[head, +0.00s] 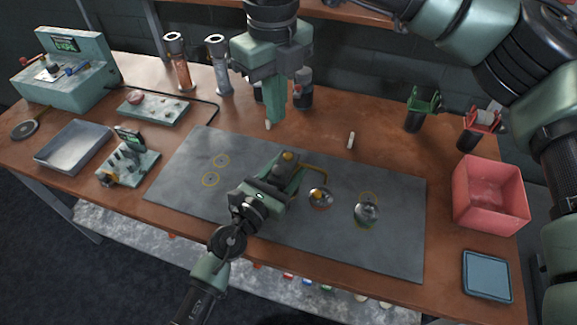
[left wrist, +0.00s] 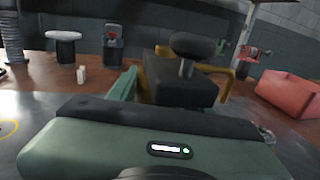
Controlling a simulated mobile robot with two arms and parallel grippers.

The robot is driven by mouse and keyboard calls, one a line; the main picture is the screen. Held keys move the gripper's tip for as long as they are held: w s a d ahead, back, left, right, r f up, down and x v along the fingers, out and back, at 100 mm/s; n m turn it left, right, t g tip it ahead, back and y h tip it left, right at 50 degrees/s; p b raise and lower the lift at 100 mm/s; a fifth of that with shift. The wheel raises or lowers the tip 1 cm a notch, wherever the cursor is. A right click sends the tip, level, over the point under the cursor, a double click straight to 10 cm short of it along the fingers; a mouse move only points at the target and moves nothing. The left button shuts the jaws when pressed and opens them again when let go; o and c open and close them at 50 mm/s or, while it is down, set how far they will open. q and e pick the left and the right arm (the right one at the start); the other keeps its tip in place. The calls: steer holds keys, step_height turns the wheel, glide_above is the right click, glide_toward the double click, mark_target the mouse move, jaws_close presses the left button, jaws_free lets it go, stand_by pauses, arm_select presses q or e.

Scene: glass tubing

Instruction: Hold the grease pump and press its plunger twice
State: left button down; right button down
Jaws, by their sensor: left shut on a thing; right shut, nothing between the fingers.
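The grease pump shows in the left wrist view as a dark block (left wrist: 180,82) with a round black plunger knob (left wrist: 193,43) on a metal stem and a yellow spout (left wrist: 229,78). The knob stands above the block with stem showing. In the head view the pump's spout (head: 316,168) reaches right over the grey mat, and most of its body is hidden by my gripper. My left gripper (head: 289,174) is shut on the pump at the mat's middle. My right gripper (head: 270,121) is shut and empty, pointing down behind the mat, up and left of the pump.
Two shiny round pieces (head: 320,197) (head: 366,210) sit on the mat (head: 400,240) right of the pump. A small white cylinder (head: 351,140) stands behind the mat. A pink bin (head: 488,192) and blue tray (head: 486,275) are at right. The mat's left has yellow rings and is clear.

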step_height(320, 180, up, 5)
steer(key=shift+r, duration=0.1)
arm_select(q)
steer(key=c, duration=0.6)
jaws_free()
steer(key=shift+o, duration=0.2)
steer(key=v, duration=1)
steer(key=shift+s+a, duration=0.15)
steer(key=shift+s, duration=0.15)
steer(key=shift+s+a, duration=0.35)
steer(key=shift+s, duration=0.15)
steer(key=shift+s, duration=0.1)
